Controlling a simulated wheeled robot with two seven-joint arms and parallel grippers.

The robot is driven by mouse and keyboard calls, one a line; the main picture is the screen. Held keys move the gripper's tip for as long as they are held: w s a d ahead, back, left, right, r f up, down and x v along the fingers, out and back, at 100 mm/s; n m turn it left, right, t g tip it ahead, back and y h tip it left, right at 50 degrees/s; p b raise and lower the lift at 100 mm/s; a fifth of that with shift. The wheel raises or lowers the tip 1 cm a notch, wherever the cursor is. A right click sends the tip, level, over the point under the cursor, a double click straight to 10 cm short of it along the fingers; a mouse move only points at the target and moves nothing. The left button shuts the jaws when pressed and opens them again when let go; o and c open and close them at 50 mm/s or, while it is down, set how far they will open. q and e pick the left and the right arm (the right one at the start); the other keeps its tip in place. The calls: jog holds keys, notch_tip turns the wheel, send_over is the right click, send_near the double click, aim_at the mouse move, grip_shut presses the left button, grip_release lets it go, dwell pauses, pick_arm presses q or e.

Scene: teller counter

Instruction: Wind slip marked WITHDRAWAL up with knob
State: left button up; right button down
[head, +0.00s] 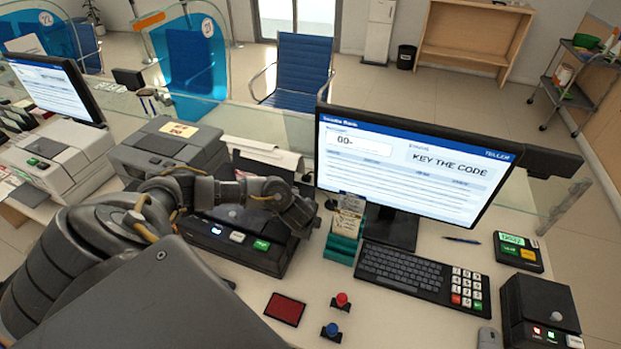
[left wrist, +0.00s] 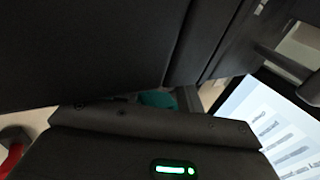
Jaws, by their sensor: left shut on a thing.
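My left arm reaches in from the left, over a black slip machine (head: 240,246) with blue, white and green lit buttons. My left gripper (head: 303,222) is at the right end of this machine, shut on what appears to be its knob. The knob is hidden by the fingers. No slip with a readable WITHDRAWAL mark shows; part of the machine's top is behind my arm. In the left wrist view dark surfaces fill most of the picture and the fingertips cannot be made out. My right gripper is not in view.
A teal holder (head: 342,247) with slips stands close right of the gripper. Beyond it are a monitor (head: 410,170) reading "KEY THE CODE" and a keyboard (head: 405,273). A red pad (head: 285,309) and red (head: 341,301) and blue (head: 331,330) stamps lie in front. A grey printer (head: 170,145) stands behind.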

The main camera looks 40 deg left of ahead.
pick_arm(q)
jog(key=shift+s+f+t+b, duration=0.1)
jog(key=shift+f+t+b, duration=0.05)
jog(key=shift+t+b, duration=0.2)
jog(key=o, duration=1)
jog(key=shift+c, duration=0.2)
jog(key=p+v, duration=0.5)
jog(key=v, duration=0.6)
jog(key=shift+d, duration=0.1)
